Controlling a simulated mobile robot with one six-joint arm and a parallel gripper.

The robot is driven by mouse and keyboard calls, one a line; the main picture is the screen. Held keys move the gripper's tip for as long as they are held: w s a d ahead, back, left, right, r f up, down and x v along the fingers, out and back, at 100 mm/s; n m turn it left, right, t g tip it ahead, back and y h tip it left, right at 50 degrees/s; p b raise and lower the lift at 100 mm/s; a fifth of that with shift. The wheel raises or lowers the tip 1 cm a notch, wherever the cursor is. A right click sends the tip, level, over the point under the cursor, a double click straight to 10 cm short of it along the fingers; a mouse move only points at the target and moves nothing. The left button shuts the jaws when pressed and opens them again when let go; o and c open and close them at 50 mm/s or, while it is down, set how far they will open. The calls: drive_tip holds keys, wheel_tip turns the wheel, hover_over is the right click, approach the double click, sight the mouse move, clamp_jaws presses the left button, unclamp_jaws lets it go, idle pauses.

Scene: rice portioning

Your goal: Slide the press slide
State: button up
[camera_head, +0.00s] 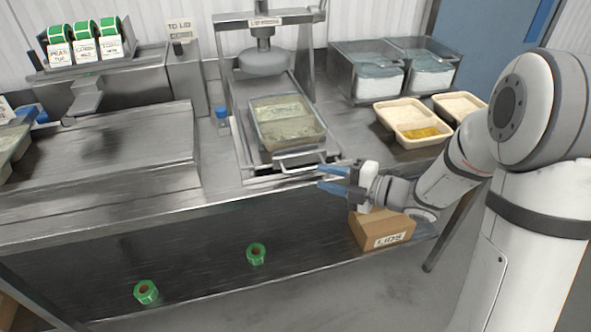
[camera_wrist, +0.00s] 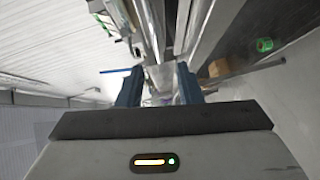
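The press slide (camera_head: 258,160) sits in the lidding press (camera_head: 262,62), pulled toward the front of the bench, with a metal bar handle (camera_head: 300,160) at its front. A filled container (camera_head: 288,122) with a clear top rests on the slide, in front of the round press head. My gripper (camera_head: 320,177) has two blue fingers, spread apart, just right of the handle's right end. I cannot tell whether a finger touches the handle. In the wrist view the fingers (camera_wrist: 160,72) are also apart, and what lies between them is blurred.
Clear bins (camera_head: 375,78) and open trays (camera_head: 412,122) stand right of the press. A label dispenser (camera_head: 88,62) and a small blue-capped bottle (camera_head: 222,117) are left. A LIDS box (camera_head: 385,229) and green rolls (camera_head: 257,254) sit on the lower shelf.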

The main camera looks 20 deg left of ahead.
sight(300, 172)
drive_tip(key=p+x, duration=0.1)
drive_tip(key=x, duration=0.6)
drive_tip(key=shift+a, duration=0.25)
drive_tip(key=shift+c, duration=0.4)
clamp_jaws()
